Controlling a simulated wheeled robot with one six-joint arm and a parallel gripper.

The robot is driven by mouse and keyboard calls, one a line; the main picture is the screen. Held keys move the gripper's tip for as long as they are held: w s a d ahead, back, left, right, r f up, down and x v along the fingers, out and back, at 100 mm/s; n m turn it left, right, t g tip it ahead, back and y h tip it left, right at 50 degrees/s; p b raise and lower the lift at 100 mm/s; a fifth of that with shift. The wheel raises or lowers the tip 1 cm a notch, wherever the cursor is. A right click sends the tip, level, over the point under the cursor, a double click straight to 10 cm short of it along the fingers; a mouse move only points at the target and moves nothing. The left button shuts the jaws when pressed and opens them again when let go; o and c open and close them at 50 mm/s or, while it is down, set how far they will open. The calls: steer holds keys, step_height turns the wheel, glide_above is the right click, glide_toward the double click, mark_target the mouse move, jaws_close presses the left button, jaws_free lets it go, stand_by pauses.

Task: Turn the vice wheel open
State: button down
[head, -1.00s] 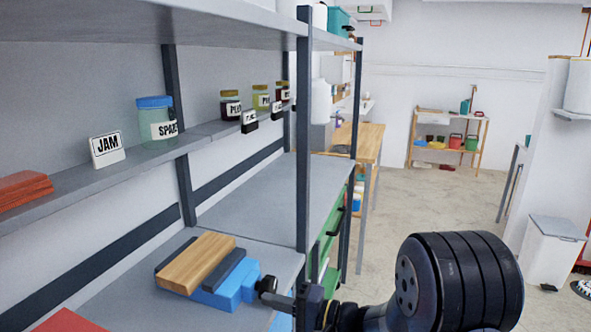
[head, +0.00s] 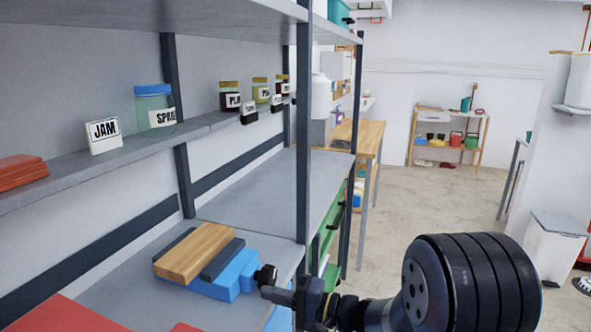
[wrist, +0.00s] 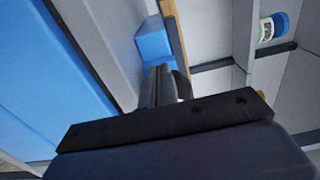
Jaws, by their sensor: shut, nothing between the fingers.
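The blue vice (head: 236,274) stands on the grey bench at the lower middle of the head view, a wooden block (head: 196,252) between its dark jaws. Its small black wheel (head: 266,273) is on the side facing my arm. My gripper (head: 272,292) is shut and empty, its tip right at the lower edge of the wheel. Whether they touch I cannot tell. In the wrist view my shut fingers (wrist: 162,85) point at the blue vice body (wrist: 153,45), with the edge of the wooden block (wrist: 176,35) beside it. I cannot make out the wheel there.
A dark shelf post (head: 304,150) rises just behind the wheel. A red surface (head: 65,315) lies at the lower left. The shelf above holds jars (head: 155,112) and label cards (head: 103,135). The bench (head: 250,205) behind the vice is clear.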

steer(key=shift+w+f+b, duration=0.2)
steer(key=shift+f+b, duration=0.5)
steer(key=shift+b, duration=1.45)
steer(key=shift+f, duration=0.1)
steer(key=shift+s+f+b, duration=0.15)
steer(key=shift+s+b, duration=0.15)
steer(key=shift+b, duration=0.35)
steer(key=shift+s, duration=0.1)
steer(key=shift+b+v, duration=0.9)
steer(key=shift+v, duration=2.05)
